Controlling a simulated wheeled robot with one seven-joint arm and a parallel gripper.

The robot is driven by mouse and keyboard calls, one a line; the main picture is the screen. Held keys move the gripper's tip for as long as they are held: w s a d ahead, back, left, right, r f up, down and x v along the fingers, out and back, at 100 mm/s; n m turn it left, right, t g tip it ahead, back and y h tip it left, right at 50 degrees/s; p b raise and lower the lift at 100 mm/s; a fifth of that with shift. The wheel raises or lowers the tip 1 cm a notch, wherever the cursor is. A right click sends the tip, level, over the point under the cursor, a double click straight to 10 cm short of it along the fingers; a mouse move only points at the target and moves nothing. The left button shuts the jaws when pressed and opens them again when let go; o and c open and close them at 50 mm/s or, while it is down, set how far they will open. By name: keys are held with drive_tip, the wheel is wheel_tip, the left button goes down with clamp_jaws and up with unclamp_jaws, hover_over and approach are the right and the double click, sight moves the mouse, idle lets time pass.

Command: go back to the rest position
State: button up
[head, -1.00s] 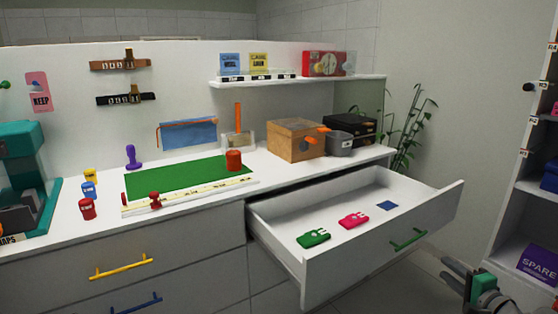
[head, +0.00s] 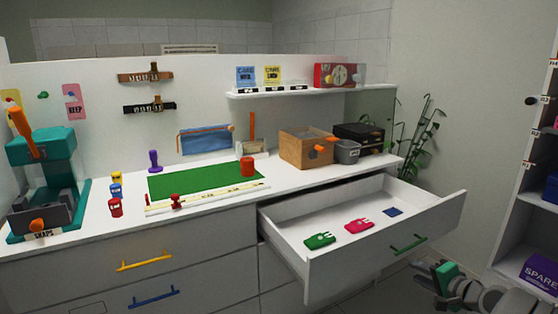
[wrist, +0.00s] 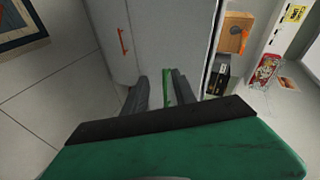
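My gripper (head: 424,268) is at the lower right of the head view, low in front of the open white drawer (head: 440,212). In the wrist view its two dark fingers (wrist: 158,90) stand apart with a gap between them, so it is open and holds nothing that I can see. The drawer's green handle (head: 408,243) appears clear of the gripper in the head view. A green bar (wrist: 167,88), which looks like that handle, shows between the fingers in the wrist view.
The drawer juts out, holding a green buckle piece (head: 319,240), a pink one (head: 359,225) and a blue square (head: 393,212). A shelf unit (head: 520,230) stands at the right. The counter (head: 110,232) carries a teal press (head: 42,170) and several small items.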

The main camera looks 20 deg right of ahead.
drive_tip(key=w+a+r+n+g+y+p, duration=0.1)
drive_tip(key=a+r+n+g+p, duration=0.4)
drive_tip(key=a, duration=0.8)
drive_tip(key=w+a+r+n+g+y+p, duration=0.1)
drive_tip(key=a+r+n+p, duration=0.45)
drive_tip(key=a, duration=0.75)
drive_tip(key=s+a+r+n+g+h+p, duration=0.1)
drive_tip(key=s+a+r+n+g+p, duration=0.1)
drive_tip(key=s+a+r+p, duration=0.2)
drive_tip(key=s+a+r+n+g+h+p, duration=0.1)
drive_tip(key=s+a+r+p, duration=0.3)
drive_tip(key=s+a, duration=0.5)
drive_tip(key=shift+s+n+g+p, duration=0.55)
drive_tip(key=shift+s+n, duration=0.2)
drive_tip(key=shift+s, duration=0.25)
